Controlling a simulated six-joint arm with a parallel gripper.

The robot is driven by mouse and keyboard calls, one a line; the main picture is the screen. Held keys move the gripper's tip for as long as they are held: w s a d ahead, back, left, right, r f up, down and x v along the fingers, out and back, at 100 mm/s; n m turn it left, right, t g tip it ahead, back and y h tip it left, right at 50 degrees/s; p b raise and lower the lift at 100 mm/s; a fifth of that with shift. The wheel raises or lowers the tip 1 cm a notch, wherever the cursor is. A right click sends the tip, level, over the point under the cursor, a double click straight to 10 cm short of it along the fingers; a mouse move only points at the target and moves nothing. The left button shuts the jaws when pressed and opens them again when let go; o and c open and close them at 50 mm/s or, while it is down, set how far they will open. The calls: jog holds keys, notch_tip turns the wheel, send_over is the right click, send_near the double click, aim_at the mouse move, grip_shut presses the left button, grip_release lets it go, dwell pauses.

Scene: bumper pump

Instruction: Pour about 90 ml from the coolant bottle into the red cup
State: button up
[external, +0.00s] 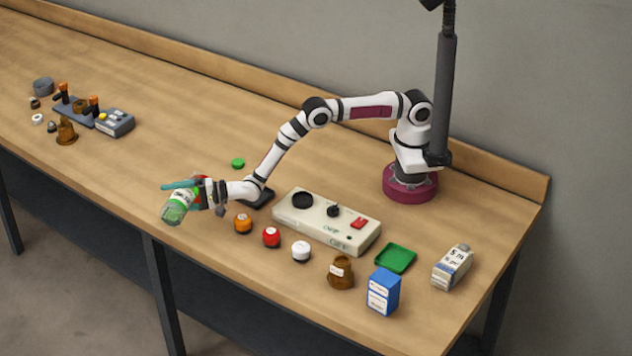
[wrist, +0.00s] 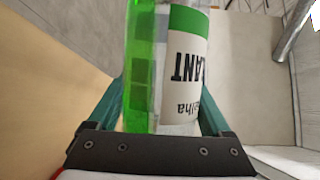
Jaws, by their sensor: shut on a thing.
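My gripper (external: 181,190) is shut on the coolant bottle (external: 174,213), held near the front edge of the table. The bottle is clear with green liquid and a white and green label. In the wrist view the bottle (wrist: 183,70) fills the space between the teal fingers (wrist: 160,118). Its label text is upside down and the green liquid lies along its left side, so it is strongly tilted. A red patch beside my gripper may be the red cup (external: 200,179), mostly hidden. I cannot see the bottle's mouth or any stream.
A green cap (external: 238,163) lies behind my gripper. Orange (external: 243,223), red (external: 271,236) and white-topped (external: 301,251) small containers stand to the right, before a beige control box (external: 325,222). A brown jar (external: 341,271), blue box (external: 383,292), green tray (external: 396,258) and carton (external: 453,267) are farther right.

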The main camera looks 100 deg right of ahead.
jog(key=shift+r, duration=0.1)
jog(key=f+n, duration=0.1)
jog(key=f+n+g, duration=0.1)
jog(key=n, duration=0.1)
jog(key=shift+w+a+f+n+g, duration=0.15)
jog(key=shift+a+f+n+g, duration=0.15)
jog(key=shift+a+f, duration=0.1)
jog(key=shift+d+h, duration=0.15)
jog(key=shift+h, duration=0.15)
jog(key=shift+n, duration=0.3)
dwell(1.0)
jog(key=shift+d+f+n, duration=0.1)
jog(key=shift+f+n, duration=0.05)
jog(key=shift+n, duration=0.15)
jog(key=d+r+n+g+h, duration=0.1)
jog(key=s+d+r+n+g, duration=0.1)
jog(key=n, duration=0.1)
jog(key=shift+d+r+h+b, duration=0.1)
jog(key=shift+h+b, duration=0.3)
jog(key=n+g+h, duration=0.1)
jog(key=n, duration=0.1)
jog(key=shift+r+n+b, duration=0.15)
jog(key=shift+n+b, duration=0.15)
jog(key=n, duration=0.1)
jog(key=n+h, duration=0.1)
jog(key=n+g+h, duration=0.1)
jog(key=shift+s+d+f, duration=0.2)
jog(key=shift+d+f, duration=0.1)
jog(key=shift+d, duration=0.05)
